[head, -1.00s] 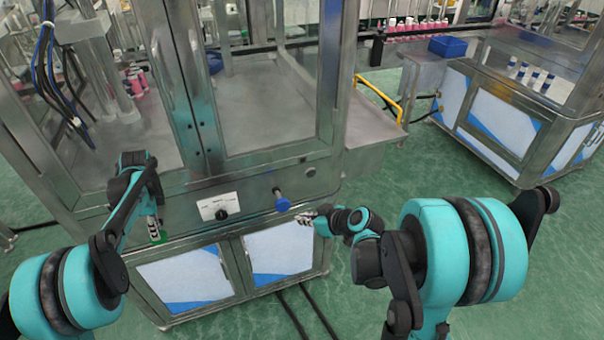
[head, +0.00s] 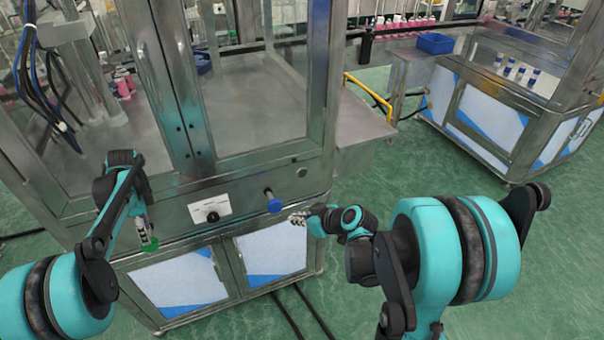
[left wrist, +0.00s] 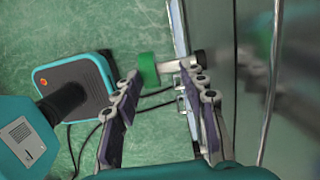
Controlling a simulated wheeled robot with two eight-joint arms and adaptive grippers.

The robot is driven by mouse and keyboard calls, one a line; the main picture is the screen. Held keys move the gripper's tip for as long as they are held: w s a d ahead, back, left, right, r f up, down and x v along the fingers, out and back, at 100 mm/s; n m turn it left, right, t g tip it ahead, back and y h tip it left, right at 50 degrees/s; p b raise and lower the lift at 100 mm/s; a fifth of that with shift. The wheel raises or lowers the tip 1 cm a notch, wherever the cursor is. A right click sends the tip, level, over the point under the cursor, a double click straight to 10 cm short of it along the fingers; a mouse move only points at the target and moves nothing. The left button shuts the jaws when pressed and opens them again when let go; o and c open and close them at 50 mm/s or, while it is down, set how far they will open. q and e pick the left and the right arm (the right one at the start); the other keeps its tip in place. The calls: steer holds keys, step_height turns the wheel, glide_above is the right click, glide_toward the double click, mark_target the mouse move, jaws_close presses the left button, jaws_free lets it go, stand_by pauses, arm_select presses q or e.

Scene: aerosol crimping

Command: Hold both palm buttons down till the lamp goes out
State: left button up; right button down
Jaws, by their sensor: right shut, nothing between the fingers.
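The blue palm button (head: 274,205) stands out on a stem from the machine's front panel. The green palm button (head: 150,245) is further left, mostly behind my left gripper (head: 142,228). In the left wrist view the green button (left wrist: 148,69) sits on a metal stem just beyond my left gripper (left wrist: 162,74), whose fingers are spread and empty. I cannot tell whether they touch it. My right gripper (head: 298,218) is shut and empty, a little right of and below the blue button, apart from it. I cannot make out a lit lamp.
A white plate with a black knob (head: 212,215) is between the buttons, and a small round grey fitting (head: 302,172) is up to the right. The machine's glazed frame rises behind. A steel side table (head: 360,130) juts out right; green floor is open beyond it.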

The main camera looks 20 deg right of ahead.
arm_select(q)
step_height(320, 180, up, 10)
steer(key=d, duration=0.1)
steer(key=shift+d+r, duration=0.25)
steer(key=shift+d, duration=0.05)
steer(key=s+r+n+t+h, duration=0.1)
steer(key=s+r+n+t, duration=0.15)
steer(key=s+n, duration=0.45)
steer(key=s+r+n+t, duration=0.1)
steer(key=s+r+n, duration=0.15)
steer(key=s, duration=0.75)
steer(key=s+f+n+t, duration=0.2)
steer(key=s+f+n, duration=0.2)
steer(key=s, duration=0.3)
steer(key=s+f+n+t, duration=0.1)
steer(key=s+f+n, duration=0.3)
steer(key=s, duration=0.4)
steer(key=shift+t+h, duration=0.35)
steer(key=shift+h, duration=0.05)
arm_select(e)
steer(key=s+a+r+m+g+h, duration=0.1)
steer(key=s+a+r+m+h, duration=0.1)
steer(key=s, duration=0.7)
steer(key=s+a+r+m+g+h, duration=0.1)
steer(key=s+a+r+m+h, duration=0.1)
steer(key=s+r, duration=0.3)
steer(key=s+a+m, duration=0.1)
steer(key=s, duration=0.3)
steer(key=shift+s+r, duration=0.25)
steer(key=shift+s, duration=0.1)
